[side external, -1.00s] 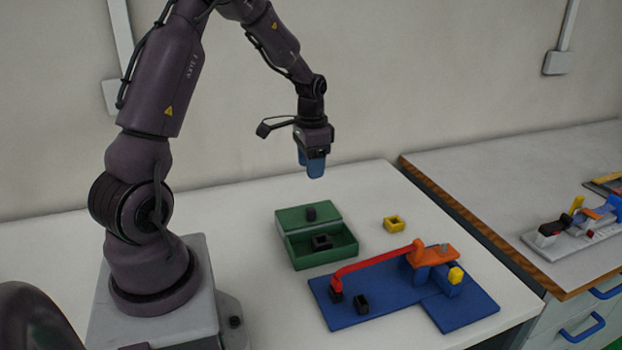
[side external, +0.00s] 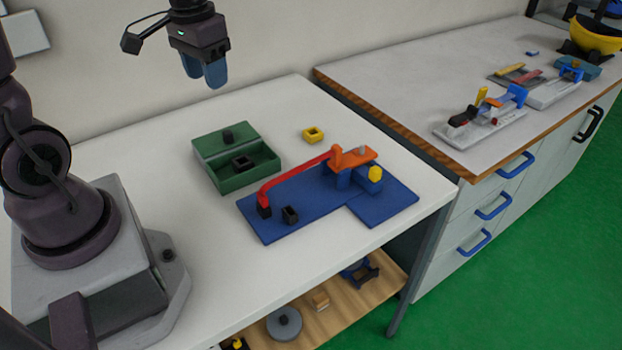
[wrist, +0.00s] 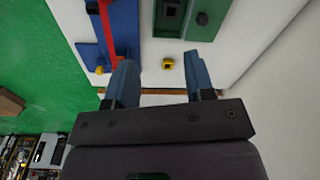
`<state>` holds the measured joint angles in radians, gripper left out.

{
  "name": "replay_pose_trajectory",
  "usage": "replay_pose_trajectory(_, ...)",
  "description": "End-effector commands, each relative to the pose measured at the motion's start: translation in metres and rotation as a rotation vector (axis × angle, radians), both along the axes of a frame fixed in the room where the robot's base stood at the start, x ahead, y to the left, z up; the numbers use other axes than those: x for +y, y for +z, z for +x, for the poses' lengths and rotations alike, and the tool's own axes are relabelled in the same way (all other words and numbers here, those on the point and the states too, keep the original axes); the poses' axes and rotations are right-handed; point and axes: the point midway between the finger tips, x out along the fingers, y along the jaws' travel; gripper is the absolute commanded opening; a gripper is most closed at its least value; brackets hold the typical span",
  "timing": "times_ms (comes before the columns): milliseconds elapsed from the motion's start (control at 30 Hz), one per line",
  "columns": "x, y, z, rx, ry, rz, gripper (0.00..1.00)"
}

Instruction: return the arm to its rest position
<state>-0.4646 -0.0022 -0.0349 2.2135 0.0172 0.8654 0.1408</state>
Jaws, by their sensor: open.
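My gripper (side external: 204,78) hangs in the air, fingers down, above and behind the green box (side external: 262,176). Its two blue fingers are apart and hold nothing, which the wrist view (wrist: 160,62) also shows. The green box has a black knob (side external: 228,135) on its lid part and a dark square piece (side external: 243,163) in its open part. A yellow square ring (side external: 313,134) lies on the table (side external: 330,88) to the right of the box. The blue base (side external: 262,228) carries a red arm (side external: 298,174), an orange part (side external: 354,157) and a yellow knob (side external: 375,173).
A second bench (side external: 400,75) at the right holds a grey-white device (side external: 480,126) and other parts. A low shelf (side external: 340,303) holds a grey disc (side external: 284,323). The air around my gripper looks clear.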

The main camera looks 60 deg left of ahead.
Motion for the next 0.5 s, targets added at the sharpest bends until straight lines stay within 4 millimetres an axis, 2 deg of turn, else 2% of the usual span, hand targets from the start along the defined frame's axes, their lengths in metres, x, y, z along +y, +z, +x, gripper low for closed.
replay_pose_trajectory(33,-0.018,0.015,-0.007,-0.042,-0.015,0.016,0.49)
replay_pose_trajectory(200,-0.067,0.046,-0.036,-0.167,-0.065,0.035,0.49)
replay_pose_trajectory(300,-0.089,0.059,-0.052,-0.249,-0.118,0.038,0.49)
replay_pose_trajectory(500,-0.116,0.080,-0.069,-0.386,-0.234,0.039,0.49)
